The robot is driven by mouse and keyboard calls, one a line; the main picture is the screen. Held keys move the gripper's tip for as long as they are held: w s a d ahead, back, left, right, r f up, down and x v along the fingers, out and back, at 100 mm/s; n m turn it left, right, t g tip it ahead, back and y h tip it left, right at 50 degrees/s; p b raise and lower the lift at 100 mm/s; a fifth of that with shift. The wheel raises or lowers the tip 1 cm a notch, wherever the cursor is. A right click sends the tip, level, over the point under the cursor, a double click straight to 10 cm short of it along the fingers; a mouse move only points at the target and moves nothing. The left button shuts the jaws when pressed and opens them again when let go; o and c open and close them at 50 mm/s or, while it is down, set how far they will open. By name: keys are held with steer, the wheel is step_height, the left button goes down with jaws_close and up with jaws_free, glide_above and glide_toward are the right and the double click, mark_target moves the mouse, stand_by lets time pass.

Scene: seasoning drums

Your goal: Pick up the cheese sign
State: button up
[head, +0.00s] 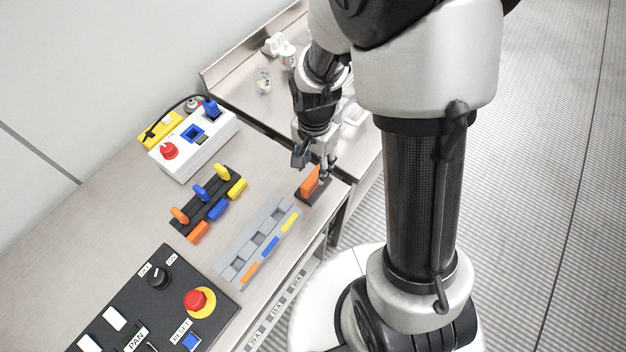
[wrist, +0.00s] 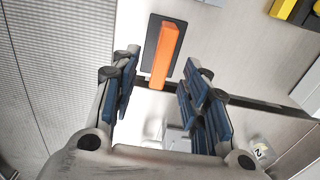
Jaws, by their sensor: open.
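An orange upright sign (head: 309,183) stands in a dark base (head: 313,197) near the table's right edge. It is the sign nearest my gripper; no lettering is readable, so I cannot tell if it is the cheese sign. My gripper (head: 314,164) is open and empty, just above and behind it. In the wrist view, the orange sign (wrist: 165,52) lies between the blue-padded fingers of my gripper (wrist: 162,66), towards their tips. I see a gap on each side of it. A black rack (head: 208,206) to the left holds orange, blue and yellow upright pieces.
A grey slotted holder (head: 255,243) with orange, blue and yellow labels lies nearer the front edge. A white control box (head: 193,143) with a red button stands at the back left. A black button panel (head: 150,300) is at the front left. Small containers stand on the farther counter (head: 240,75).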

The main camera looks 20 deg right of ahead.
mark_target(313, 176)
steer(key=f, duration=0.2)
steer(key=f+b, duration=0.1)
steer(key=f, duration=0.1)
steer(key=f+b, duration=0.1)
steer(key=f, duration=0.1)
steer(key=shift+w+f, duration=0.25)
steer(key=shift+f, duration=0.15)
steer(key=shift+c, duration=0.4)
jaws_close()
